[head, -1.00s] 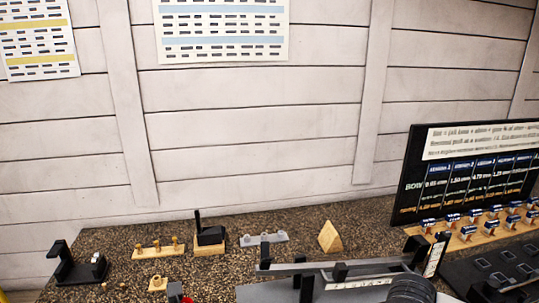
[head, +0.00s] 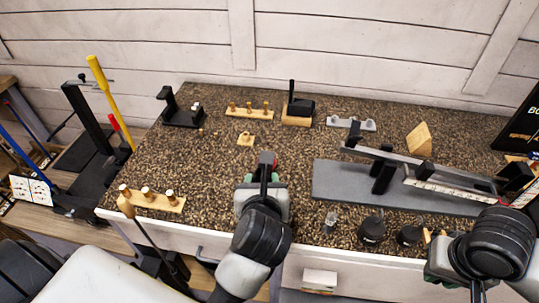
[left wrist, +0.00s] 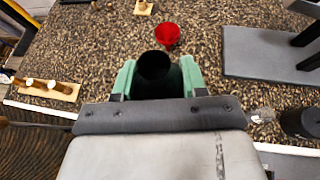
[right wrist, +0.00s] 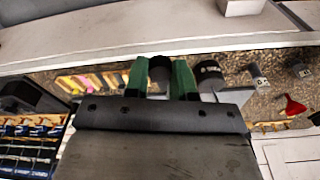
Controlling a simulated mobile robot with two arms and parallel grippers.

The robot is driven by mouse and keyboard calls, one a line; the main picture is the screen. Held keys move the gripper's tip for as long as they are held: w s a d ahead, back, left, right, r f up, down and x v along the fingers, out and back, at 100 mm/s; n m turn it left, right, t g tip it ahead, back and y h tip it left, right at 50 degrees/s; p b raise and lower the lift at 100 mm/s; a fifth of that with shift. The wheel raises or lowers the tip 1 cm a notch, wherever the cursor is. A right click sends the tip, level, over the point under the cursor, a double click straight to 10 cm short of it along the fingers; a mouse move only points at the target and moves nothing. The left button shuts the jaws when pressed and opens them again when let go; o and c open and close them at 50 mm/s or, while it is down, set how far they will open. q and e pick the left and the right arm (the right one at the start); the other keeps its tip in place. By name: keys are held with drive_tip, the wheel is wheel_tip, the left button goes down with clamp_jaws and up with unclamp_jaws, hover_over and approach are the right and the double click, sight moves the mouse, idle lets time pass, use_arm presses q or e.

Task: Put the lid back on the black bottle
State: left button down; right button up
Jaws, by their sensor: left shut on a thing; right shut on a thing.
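My left gripper (head: 264,180) is shut on a dark, round-topped thing, which shows between the green fingers in the left wrist view (left wrist: 155,66). It may be the bottle or its lid; I cannot tell which. A red funnel (left wrist: 167,34) lies just beyond it. My right gripper (right wrist: 160,75) is at the front right of the bench, shut on a small black thing (right wrist: 159,68) that is mostly hidden by the fingers. Black bottles (head: 372,229) stand near the bench's front edge, left of the right gripper; one with white lettering (right wrist: 208,72) is close beside its fingers.
Wooden peg racks (head: 158,201) and (head: 250,111) stand at left and back. A small clear bottle (head: 330,220) is near the front. The middle-left of the speckled bench is mostly free.

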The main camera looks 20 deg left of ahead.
use_arm(q)
drive_tip(key=w+d+f+m+t+h, duration=0.1)
drive_tip(key=d+m+h, duration=0.6)
drive_tip(key=d, duration=0.5)
drive_tip(key=shift+w+d+f+h, duration=0.35)
drive_tip(key=shift+f+h, duration=0.05)
drive_tip(key=shift+h, duration=0.2)
